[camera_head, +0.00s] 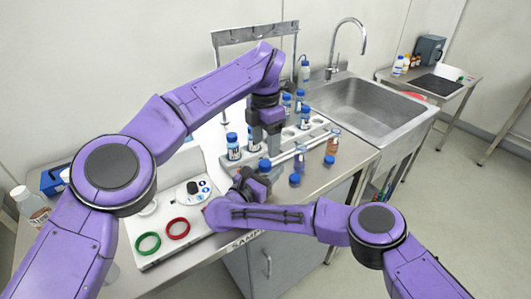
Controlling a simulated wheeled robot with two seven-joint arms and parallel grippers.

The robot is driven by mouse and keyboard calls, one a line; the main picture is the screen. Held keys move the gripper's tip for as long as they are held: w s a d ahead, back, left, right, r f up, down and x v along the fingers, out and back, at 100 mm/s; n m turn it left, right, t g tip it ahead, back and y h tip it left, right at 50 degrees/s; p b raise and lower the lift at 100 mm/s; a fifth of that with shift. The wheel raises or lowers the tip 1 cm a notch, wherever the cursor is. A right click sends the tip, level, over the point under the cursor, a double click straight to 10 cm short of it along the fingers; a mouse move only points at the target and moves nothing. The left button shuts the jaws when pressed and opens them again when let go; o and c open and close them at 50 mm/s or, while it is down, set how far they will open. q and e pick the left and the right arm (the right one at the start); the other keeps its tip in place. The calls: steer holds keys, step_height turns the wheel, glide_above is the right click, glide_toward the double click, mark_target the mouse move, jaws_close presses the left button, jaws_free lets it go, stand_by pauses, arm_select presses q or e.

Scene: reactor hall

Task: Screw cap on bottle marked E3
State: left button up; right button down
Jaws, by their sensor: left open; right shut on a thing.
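My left gripper (266,122) points down over the rack at the back of the bench, with its jaws open. A bottle stands just below and beside it, partly hidden. My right gripper (254,175) is low at the front of the bench, shut at a blue cap (265,165). Whether a bottle is under this cap is hidden. An uncapped clear bottle (299,158) and an uncapped brownish bottle (333,141) stand to the right. Loose blue caps lie in front of them, one nearer (295,179) and one farther (329,160). The E3 mark is too small to read.
A blue-capped bottle (233,147) and several others stand in the white rack (318,124). A panel with a green ring (149,243), a red ring (178,228) and a black knob (193,187) lies left. A sink (365,103) is at the right.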

arm_select(q)
steer(key=shift+r, duration=0.8)
arm_select(e)
steer(key=shift+c, duration=2.4)
jaws_free()
arm_select(q)
step_height(320, 180, down, 2)
steer(key=shift+f+b, duration=0.2)
steer(key=shift+b, duration=1)
arm_select(e)
steer(key=v, duration=0.9)
steer(key=shift+s+a, duration=0.1)
steer(key=shift+a, duration=0.1)
steer(key=shift+s+a, duration=0.25)
steer(key=shift+s, duration=0.25)
